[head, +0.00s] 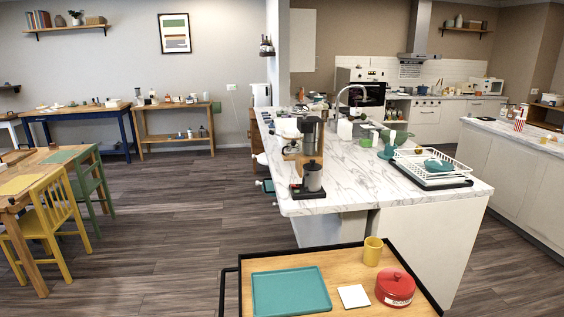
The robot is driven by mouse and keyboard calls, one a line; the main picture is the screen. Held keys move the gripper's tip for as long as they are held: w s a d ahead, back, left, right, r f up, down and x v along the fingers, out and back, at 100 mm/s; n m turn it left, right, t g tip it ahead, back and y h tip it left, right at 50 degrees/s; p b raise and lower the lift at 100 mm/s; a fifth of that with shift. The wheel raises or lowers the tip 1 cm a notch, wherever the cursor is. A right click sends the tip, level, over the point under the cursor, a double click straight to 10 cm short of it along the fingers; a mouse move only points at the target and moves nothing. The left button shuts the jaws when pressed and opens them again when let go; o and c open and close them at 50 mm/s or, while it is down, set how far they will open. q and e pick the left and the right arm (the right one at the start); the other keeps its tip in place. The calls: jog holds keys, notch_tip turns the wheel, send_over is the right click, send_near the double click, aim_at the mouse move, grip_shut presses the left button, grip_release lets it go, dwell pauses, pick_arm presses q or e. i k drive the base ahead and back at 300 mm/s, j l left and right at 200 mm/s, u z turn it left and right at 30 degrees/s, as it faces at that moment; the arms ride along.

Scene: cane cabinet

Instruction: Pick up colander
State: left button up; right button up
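I cannot pick out a colander for certain. A teal rounded object (438,165) lies in the white dish rack (408,160) on the marble island; it is too small to tell what it is. Green items (392,138) stand near the sink on the same island, also too small to name surely. Neither of my grippers shows in the head view.
Open floor (185,235) lies left.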

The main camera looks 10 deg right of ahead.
aim_at(397, 139)
jog(key=i+j+u, duration=0.3)
jog(key=j, duration=0.35)
jog(key=i+j+u, duration=0.25)
jog(key=i+j, duration=0.15)
jog(key=j, duration=0.2)
jog(key=i+j+u, duration=0.3)
jog(key=i+j, duration=0.15)
jog(key=i+z, duration=0.2)
jog(key=i, duration=0.3)
jog(key=i+j+z, duration=0.25)
jog(key=i, duration=0.3)
jog(key=i+j+z, duration=0.2)
jog(key=i, duration=0.3)
jog(key=i+z, duration=0.3)
jog(key=i, duration=0.55)
jog(key=i+j+z, duration=0.25)
jog(key=i, duration=0.55)
jog(key=i+l+z, duration=0.1)
jog(key=i+z, duration=0.35)
jog(key=i, duration=0.15)
jog(key=i+j+z, duration=0.15)
jog(key=i+z, duration=0.3)
jog(key=i+j+z, duration=0.45)
jog(key=i, duration=0.2)
jog(key=i+j+z, duration=0.15)
jog(key=i+z, duration=0.2)
jog(key=i+j+z, duration=0.35)
jog(key=i+l, duration=0.05)
